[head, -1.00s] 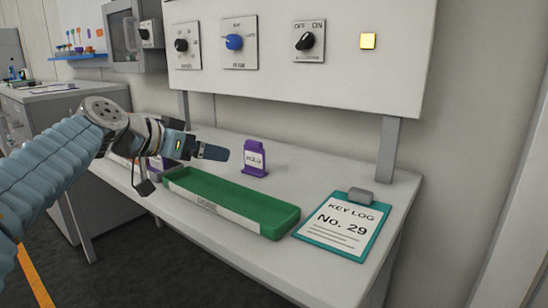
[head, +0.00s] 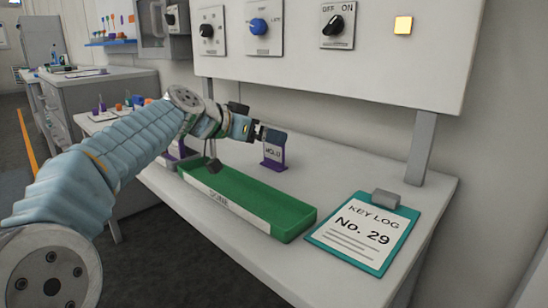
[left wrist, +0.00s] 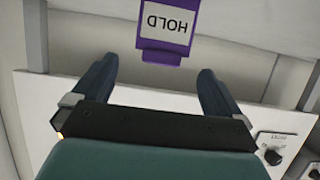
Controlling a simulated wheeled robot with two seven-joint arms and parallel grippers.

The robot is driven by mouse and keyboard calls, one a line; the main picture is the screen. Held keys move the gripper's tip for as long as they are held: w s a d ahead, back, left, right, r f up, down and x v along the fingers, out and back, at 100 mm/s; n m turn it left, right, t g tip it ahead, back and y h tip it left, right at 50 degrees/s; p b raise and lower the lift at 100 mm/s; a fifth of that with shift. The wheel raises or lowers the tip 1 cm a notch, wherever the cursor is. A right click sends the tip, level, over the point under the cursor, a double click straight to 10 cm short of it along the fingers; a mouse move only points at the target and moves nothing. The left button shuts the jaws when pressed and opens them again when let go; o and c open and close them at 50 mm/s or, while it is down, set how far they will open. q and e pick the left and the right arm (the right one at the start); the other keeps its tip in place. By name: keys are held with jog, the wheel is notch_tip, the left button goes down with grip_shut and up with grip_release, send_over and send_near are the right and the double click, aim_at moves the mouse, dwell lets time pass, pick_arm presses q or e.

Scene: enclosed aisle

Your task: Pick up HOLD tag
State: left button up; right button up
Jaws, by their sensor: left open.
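The purple HOLD tag (head: 272,154) with a white label stands upright on the white counter (head: 350,172), behind the green tray. My left gripper (head: 268,134) is at the tag's upper part, and its dark finger overlaps the tag's top in the head view. In the left wrist view the tag (left wrist: 168,33) appears upside down, just beyond the fingertips and roughly between them. My left gripper (left wrist: 156,66) is open, with a wide gap and nothing held. My right gripper is not in view.
The green tray (head: 250,203) lies along the counter's front. A teal clipboard (head: 362,232) reading KEY LOG No. 29 lies to its right. A panel with knobs (head: 330,60) hangs above the counter. Bare counter lies right of the tag.

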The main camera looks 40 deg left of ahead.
aim_at(274, 150)
pick_arm(q)
jog(key=x, duration=0.5)
jog(key=shift+a+r, duration=0.1)
jog(key=shift+r, duration=0.05)
jog(key=shift+c, duration=0.3)
jog(key=c, duration=1.3)
